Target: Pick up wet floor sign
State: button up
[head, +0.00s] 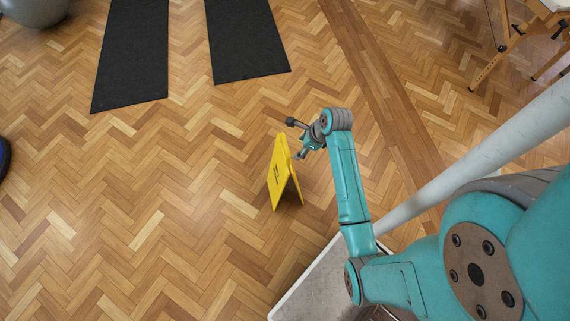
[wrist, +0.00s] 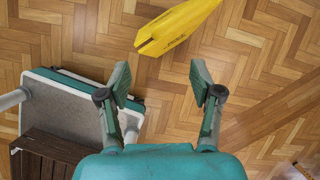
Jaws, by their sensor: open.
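The wet floor sign (head: 281,172) is yellow and stands upright like a tent on the parquet, near the middle of the head view. My gripper (head: 297,140) is close to the top of the sign, on its right side in that view. In the wrist view the sign (wrist: 178,27) lies at the top of the picture, beyond the fingertips. My gripper (wrist: 160,82) is open there, with only bare floor showing between its two fingers. Whether a finger touches the sign cannot be told from the head view.
Two dark mats (head: 133,50) (head: 246,40) lie on the floor at the back. A grey ball (head: 35,10) is at the top left, and a wooden-legged piece of furniture (head: 498,50) is at the top right. The floor left of the sign is clear.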

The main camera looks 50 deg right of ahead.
jog(key=shift+m, duration=0.4)
jog(key=shift+x, duration=5.1)
jog(key=shift+d, duration=0.15)
